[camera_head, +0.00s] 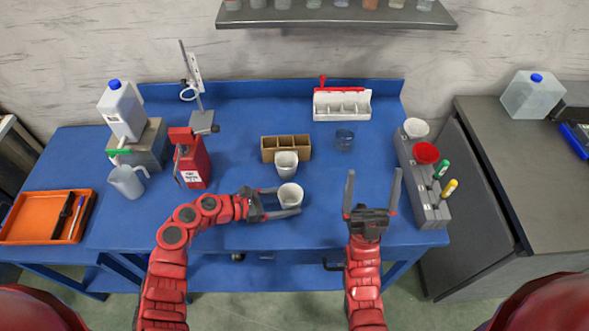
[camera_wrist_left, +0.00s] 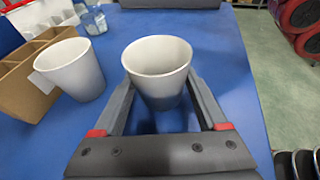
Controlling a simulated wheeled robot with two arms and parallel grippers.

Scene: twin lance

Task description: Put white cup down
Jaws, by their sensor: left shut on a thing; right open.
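A white cup (camera_head: 290,196) is upright between the fingers of my left gripper (camera_head: 284,201), which is shut on it. In the left wrist view the cup (camera_wrist_left: 159,72) stands between the two fingers of the left gripper (camera_wrist_left: 165,98), over the blue table. Whether its base touches the table I cannot tell. A second white cup (camera_head: 286,165) stands upright just behind it, in front of the brown divided box (camera_head: 273,142). This second cup (camera_wrist_left: 70,69) also shows at the left in the wrist view. My right gripper (camera_head: 372,192) is open and empty over the table's front right.
A grey rack (camera_head: 431,212) with a white cup, a red cup and markers stands at the right. A blue-tinted glass (camera_head: 344,140) and a white divided tray (camera_head: 342,106) are behind. A red can (camera_head: 192,160) stands left. The blue table (camera_head: 325,178) is clear between the grippers.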

